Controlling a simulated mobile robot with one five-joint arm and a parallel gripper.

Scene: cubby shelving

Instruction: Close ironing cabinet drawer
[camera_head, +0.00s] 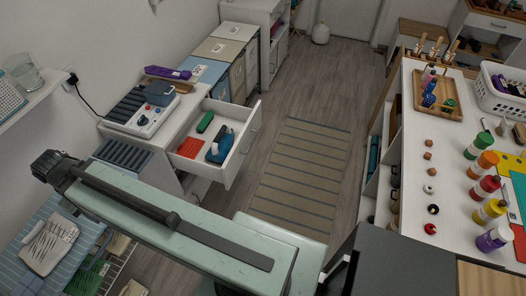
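The white ironing cabinet (172,130) stands against the left wall. Its drawer (240,160) is pulled well out toward the right, over the floor, with a small handle on its front. Inside the drawer lie a red-orange item (190,148), a dark green item (205,122) and a blue, iron-like object (220,148). These items sit low, mostly within the drawer walls. I cannot make out my gripper in this view, and nothing is seen touching the drawer front.
A white and blue appliance (148,112) sits on the cabinet top. Lidded bins (212,72) stand behind the drawer. A striped rug (300,175) lies on open floor to its right. A white craft table (440,165) with bottles stands at the right.

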